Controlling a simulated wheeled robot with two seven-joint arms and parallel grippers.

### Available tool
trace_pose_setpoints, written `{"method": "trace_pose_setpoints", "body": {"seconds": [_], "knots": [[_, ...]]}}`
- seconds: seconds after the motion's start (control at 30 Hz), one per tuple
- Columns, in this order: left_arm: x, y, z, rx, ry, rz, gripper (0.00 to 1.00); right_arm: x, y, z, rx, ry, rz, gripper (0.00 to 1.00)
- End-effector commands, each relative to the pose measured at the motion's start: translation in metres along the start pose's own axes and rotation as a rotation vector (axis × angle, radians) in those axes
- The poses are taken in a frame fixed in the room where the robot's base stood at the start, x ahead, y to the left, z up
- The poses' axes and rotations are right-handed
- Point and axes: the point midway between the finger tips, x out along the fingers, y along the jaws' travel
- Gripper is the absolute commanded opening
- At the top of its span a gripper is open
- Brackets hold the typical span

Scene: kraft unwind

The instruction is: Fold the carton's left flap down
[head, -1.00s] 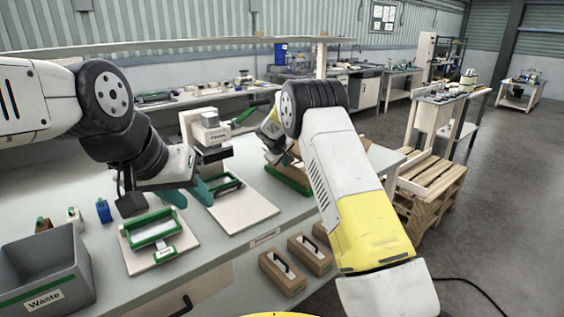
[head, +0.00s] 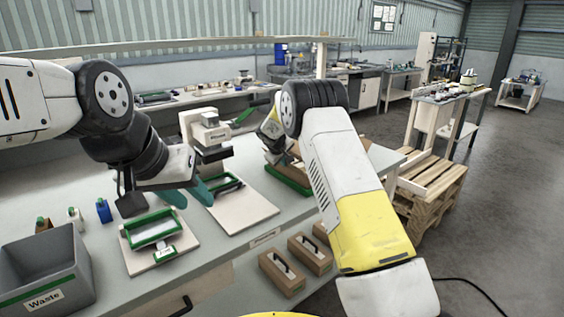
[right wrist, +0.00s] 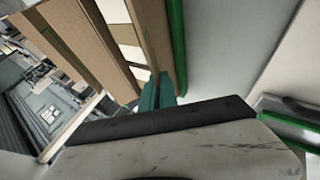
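The brown carton (head: 294,152) stands in a green frame at the bench's right end in the head view, mostly hidden behind my right arm. In the right wrist view, its brown panels (right wrist: 157,42) rise close ahead of the gripper. I cannot tell which panel is the left flap. My right gripper (right wrist: 158,92) shows two teal fingers close together, seemingly shut and empty, beside the carton panels; contact is unclear. Its fingers are hidden in the head view. My left gripper (head: 188,194) is open and empty above the bench, with its teal fingers apart.
A grey waste bin (head: 45,270) stands at the front left. A green-framed fixture (head: 152,232) and a press-like stand (head: 208,140) are near my left gripper. Brown boxes with handles (head: 283,272) sit below the bench edge. A wooden pallet (head: 432,195) is on the right.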

Motion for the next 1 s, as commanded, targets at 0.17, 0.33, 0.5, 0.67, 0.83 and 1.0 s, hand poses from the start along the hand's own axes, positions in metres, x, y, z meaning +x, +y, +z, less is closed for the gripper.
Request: {"method": "trace_pose_setpoints", "body": {"seconds": [0.17, 0.33, 0.5, 0.67, 0.83, 1.0], "knots": [[0.000, 0.000, 0.000, 0.000, 0.000, 0.000, 0.36, 0.000, 0.000, 0.000, 0.000, 0.000, 0.000, 0.00], [0.000, 0.000, 0.000, 0.000, 0.000, 0.000, 0.36, 0.000, 0.000, 0.000, 0.000, 0.000, 0.000, 0.00], [0.000, 0.000, 0.000, 0.000, 0.000, 0.000, 0.36, 0.000, 0.002, 0.000, 0.011, 0.000, -0.019, 0.00], [0.000, 0.000, 0.000, 0.000, 0.000, 0.000, 0.36, 0.001, 0.006, 0.001, 0.038, 0.001, -0.078, 0.00], [0.000, 0.000, 0.000, 0.000, 0.000, 0.000, 0.36, 0.002, 0.011, 0.001, 0.084, 0.001, -0.183, 0.00], [0.000, 0.000, 0.000, 0.000, 0.000, 0.000, 0.36, 0.003, 0.016, 0.001, 0.133, 0.002, -0.305, 0.00]]}}
